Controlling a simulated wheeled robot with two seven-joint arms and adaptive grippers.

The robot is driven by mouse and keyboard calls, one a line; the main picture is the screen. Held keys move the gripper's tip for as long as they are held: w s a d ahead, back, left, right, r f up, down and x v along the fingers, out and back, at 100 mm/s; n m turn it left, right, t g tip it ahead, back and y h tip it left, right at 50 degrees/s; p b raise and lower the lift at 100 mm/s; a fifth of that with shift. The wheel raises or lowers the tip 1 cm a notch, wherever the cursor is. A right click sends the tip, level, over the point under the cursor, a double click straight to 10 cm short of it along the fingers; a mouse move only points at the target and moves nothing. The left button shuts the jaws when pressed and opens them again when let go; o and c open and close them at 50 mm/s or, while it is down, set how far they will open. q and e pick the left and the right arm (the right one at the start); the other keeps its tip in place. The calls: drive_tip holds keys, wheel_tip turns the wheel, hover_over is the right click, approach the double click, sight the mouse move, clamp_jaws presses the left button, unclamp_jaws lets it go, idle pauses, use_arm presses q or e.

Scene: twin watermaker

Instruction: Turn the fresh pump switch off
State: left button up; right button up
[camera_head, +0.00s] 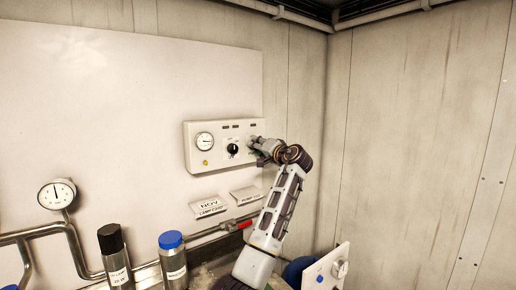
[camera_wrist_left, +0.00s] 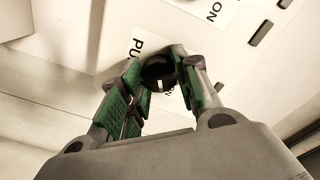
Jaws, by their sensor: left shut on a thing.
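The control panel (camera_head: 218,131) is a pale box on the white wall board. Its right-hand switch is mostly hidden behind my left gripper (camera_head: 256,147) in the head view. In the left wrist view the switch is a round black knob (camera_wrist_left: 157,70) with a short white mark, beside a label partly reading "PU" and "ON". My left gripper (camera_wrist_left: 160,78) is shut on this knob, with its green-padded fingers on either side. A second black knob (camera_head: 233,149) sits in the panel's middle, left of the gripper. My right gripper is not in view.
A round gauge (camera_head: 205,141) and a yellow button are on the panel's left. Two small label plates (camera_head: 208,208) are below it. A pressure gauge (camera_head: 57,194), pipes, a black-capped bottle (camera_head: 115,256) and a blue-capped bottle (camera_head: 172,260) stand lower left. The wall right of my arm is bare.

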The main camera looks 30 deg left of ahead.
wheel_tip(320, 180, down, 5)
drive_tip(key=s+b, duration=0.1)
drive_tip(key=b, duration=0.4)
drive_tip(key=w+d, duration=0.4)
use_arm(q)
drive_tip(key=shift+n+b, duration=1.7)
drive_tip(key=shift+n, duration=4.5)
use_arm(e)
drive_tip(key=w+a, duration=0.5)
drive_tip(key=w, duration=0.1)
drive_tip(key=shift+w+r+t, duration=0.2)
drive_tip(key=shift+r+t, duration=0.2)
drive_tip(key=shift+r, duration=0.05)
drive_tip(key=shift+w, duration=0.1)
use_arm(q)
drive_tip(key=shift+y, duration=0.3)
drive_tip(key=o, duration=1.1)
drive_tip(key=shift+c, duration=0.2)
